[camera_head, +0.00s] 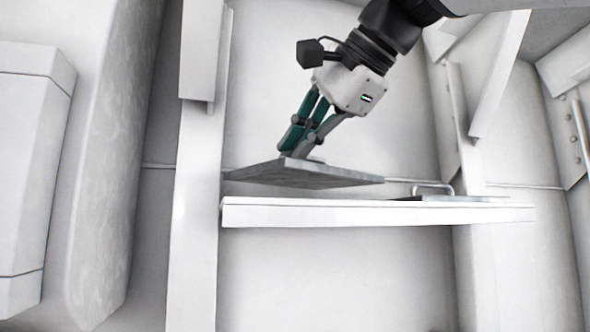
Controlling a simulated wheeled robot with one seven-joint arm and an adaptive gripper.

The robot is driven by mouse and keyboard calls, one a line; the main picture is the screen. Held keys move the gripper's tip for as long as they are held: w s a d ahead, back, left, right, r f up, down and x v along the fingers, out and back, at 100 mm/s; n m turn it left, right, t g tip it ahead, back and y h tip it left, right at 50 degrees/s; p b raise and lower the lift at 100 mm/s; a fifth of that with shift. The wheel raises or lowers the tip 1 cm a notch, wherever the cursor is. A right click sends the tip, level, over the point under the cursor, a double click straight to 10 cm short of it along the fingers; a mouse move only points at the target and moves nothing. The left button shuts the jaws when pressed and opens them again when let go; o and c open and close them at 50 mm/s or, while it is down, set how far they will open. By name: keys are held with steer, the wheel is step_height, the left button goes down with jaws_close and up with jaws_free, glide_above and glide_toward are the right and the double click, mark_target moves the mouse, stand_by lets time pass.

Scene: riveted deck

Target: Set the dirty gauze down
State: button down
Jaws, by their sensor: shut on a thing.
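My gripper (300,152) is in the upper middle of the head view, pointing down and left. It is shut on a flat, mottled grey square slab (305,175), which appears to be the dirty gauze. The slab hangs slightly tilted above the left part of a white shelf (370,214), with a visible gap below its right side. The fingertips meet its upper side near the back edge. The exact grip is hard to see.
A flat grey piece with a wire handle (433,188) lies on the right part of the shelf. A white upright post (197,200) stands at the shelf's left end. White wall panels are behind, and riveted ribs (577,140) are at the right.

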mark_target(302, 165)
steer(key=shift+f, duration=1.65)
steer(key=c, duration=1.7)
jaws_free()
steer(key=v, duration=1.2)
